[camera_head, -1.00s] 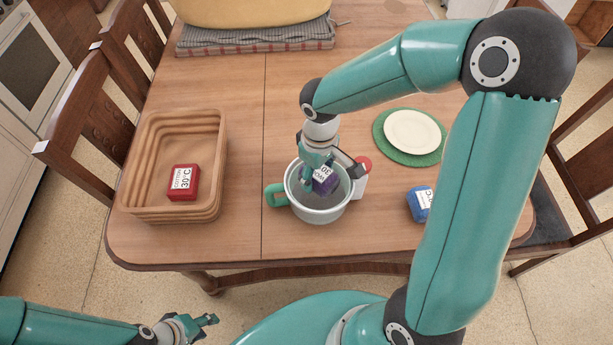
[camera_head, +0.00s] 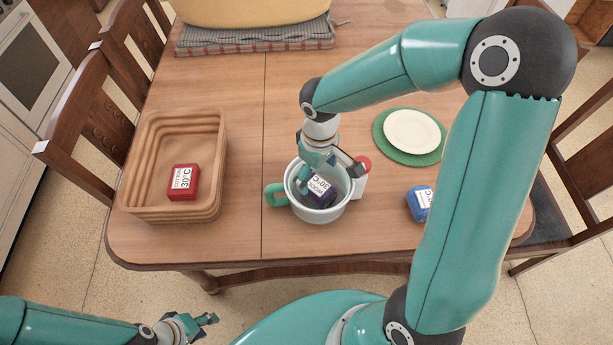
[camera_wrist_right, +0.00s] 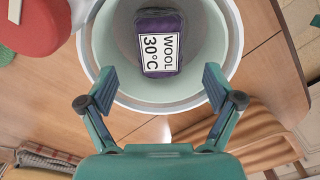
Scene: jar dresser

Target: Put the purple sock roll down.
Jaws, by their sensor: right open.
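The purple sock roll (camera_head: 321,192), with a white label reading WOOL 30°C, lies inside a pale pot (camera_head: 320,215) with a teal handle. In the right wrist view the purple sock roll (camera_wrist_right: 161,43) rests against the pot's inside, free of the fingers. My right gripper (camera_wrist_right: 155,88) is open and empty, its two fingers apart over the rim of the pot (camera_wrist_right: 232,45). In the head view my right gripper (camera_head: 318,170) reaches down into the pot from above. My left gripper (camera_head: 205,322) is low at the left, off the table; its finger gap is too small to judge.
A wooden crate (camera_head: 218,150) at the left holds a red roll (camera_head: 184,182) labelled COTTON 30°C. A blue roll (camera_head: 417,204) lies to the right. A plate (camera_head: 411,131) sits on a green mat (camera_head: 382,137). A red-and-white object (camera_head: 361,182) stands right beside the pot.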

